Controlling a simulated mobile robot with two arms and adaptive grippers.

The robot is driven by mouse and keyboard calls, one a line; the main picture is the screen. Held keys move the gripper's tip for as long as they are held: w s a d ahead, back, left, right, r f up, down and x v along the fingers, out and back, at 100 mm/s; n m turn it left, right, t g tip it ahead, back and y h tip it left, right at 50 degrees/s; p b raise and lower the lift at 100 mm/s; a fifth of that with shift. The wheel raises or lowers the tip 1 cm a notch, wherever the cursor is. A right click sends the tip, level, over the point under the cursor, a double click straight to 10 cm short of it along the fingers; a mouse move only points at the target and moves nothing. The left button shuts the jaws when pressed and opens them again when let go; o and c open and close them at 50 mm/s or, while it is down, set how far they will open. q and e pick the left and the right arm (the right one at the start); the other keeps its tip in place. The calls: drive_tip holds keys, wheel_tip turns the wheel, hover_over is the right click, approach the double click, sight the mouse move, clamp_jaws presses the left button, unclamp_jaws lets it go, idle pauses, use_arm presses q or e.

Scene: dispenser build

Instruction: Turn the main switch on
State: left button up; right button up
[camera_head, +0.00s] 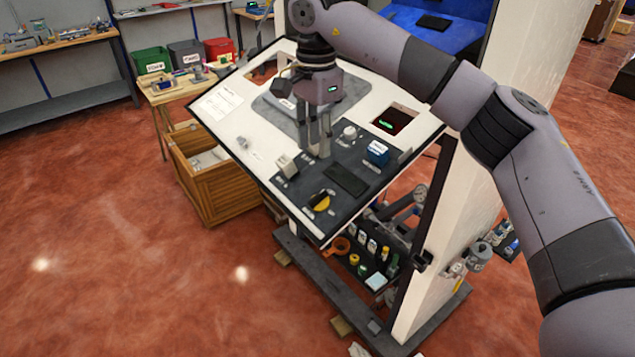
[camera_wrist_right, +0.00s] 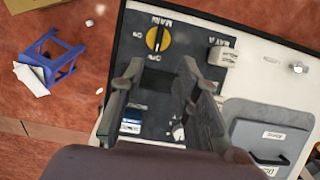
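The main switch (camera_head: 320,201) is a yellow round rotary knob with a dark handle bar, on the dark panel near the front edge of the tilted white board. In the right wrist view the main switch (camera_wrist_right: 157,39) sits beside the word MAIN, its bar running roughly up and down the picture. My right gripper (camera_head: 318,152) points down over the dark panel, behind the switch in the head view. In the wrist view its two fingers (camera_wrist_right: 160,76) are apart with nothing between them, short of the switch. My left gripper is in no view.
Near the gripper are a beige block-shaped switch (camera_head: 287,165), a blue block (camera_head: 377,152) and a white round knob (camera_head: 349,132). The board has a cut-out with a green display (camera_head: 395,120). A wooden crate (camera_head: 215,180) stands left of the board. A blue stool (camera_wrist_right: 53,55) is on the floor.

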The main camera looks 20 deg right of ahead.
sight(319, 194)
wheel_tip(319, 194, down, 11)
drive_tip(key=p, duration=0.4)
drive_tip(key=shift+d+f, duration=0.15)
drive_tip(key=shift+d+f+p, duration=0.1)
drive_tip(key=shift+f+p, duration=0.2)
drive_tip(key=shift+f, duration=0.4)
drive_tip(key=shift+c, duration=0.5)
clamp_jaws()
